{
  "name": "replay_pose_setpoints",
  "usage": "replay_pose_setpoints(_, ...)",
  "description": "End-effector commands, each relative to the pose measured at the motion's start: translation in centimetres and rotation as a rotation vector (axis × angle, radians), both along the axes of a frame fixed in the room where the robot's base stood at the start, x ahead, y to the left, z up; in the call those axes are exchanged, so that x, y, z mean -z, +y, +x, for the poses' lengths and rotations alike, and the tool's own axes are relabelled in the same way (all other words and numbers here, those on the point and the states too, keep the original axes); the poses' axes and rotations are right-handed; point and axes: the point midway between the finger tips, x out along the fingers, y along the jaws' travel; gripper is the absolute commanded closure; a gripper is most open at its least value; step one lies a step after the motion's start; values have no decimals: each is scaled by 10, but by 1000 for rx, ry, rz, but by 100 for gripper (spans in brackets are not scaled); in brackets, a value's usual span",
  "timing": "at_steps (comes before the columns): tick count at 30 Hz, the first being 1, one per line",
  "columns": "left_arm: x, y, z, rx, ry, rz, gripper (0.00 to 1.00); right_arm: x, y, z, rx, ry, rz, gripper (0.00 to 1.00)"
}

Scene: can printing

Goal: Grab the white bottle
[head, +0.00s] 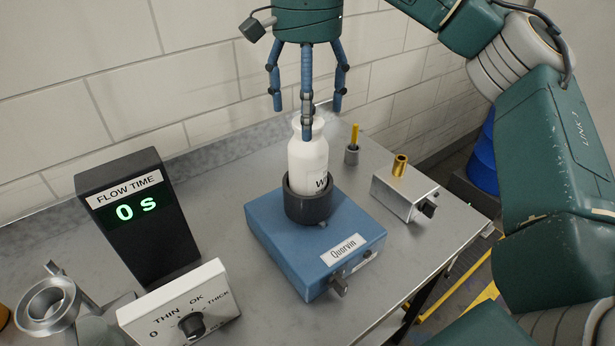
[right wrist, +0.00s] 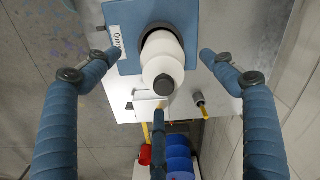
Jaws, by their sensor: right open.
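The white bottle (head: 308,160) stands upright in a dark round cup (head: 306,206) on top of a blue box labelled Quorvin (head: 268,232). My right gripper (head: 307,112) hangs pointing down above the bottle. Its three fingers are spread open with nothing held. In the head view the front finger's tip overlaps the bottle's neck. The right wrist view shows the bottle (right wrist: 163,55) between the spread fingers, with clear gaps to the side fingers. The bottle's lower part is hidden in the cup. My left gripper is not in view.
A black flow time display (head: 140,240) reading 0 s and a white dial box (head: 172,305) stand at left. A metal box with a brass fitting (head: 395,195) and a small holder with a yellow rod (head: 352,155) stand at right. A tiled wall (head: 180,80) is close behind.

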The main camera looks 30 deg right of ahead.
Motion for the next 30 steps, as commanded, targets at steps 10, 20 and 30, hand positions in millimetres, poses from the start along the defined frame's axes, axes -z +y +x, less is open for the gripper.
replay_pose_setpoints(10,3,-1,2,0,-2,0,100,37,-1,1,2,1,-1,17)
replay_pose_setpoints(20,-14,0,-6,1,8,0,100,80,-5,4,3,1,-2,17)
replay_pose_setpoints(30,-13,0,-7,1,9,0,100,86,-4,5,3,-1,1,27)
